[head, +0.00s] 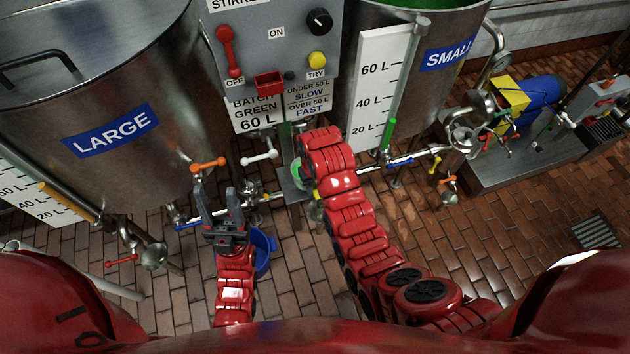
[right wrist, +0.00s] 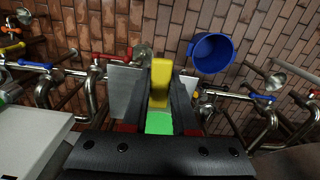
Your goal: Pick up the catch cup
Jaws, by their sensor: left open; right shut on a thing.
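A blue open-topped cup (head: 264,252) stands low near the floor, just right of my left gripper's wrist and partly hidden by it. I take it for the catch cup; it also shows upper right in the right wrist view (right wrist: 212,53), apart from the fingers. My left gripper (head: 212,190) is open and empty, below the orange valve handle (head: 208,163). My right gripper (right wrist: 155,88) is shut on a yellow piece (right wrist: 160,80), with a green patch (right wrist: 159,122) below it in that view. In the head view my right arm hides most of this.
The large tank (head: 110,170) stands left and the small tank (head: 420,90) right, with a grey control panel (head: 270,40) between. Pipes and a white-handled valve (head: 258,157) lie close to my grippers. Brick floor (head: 300,275) is clear between my arms.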

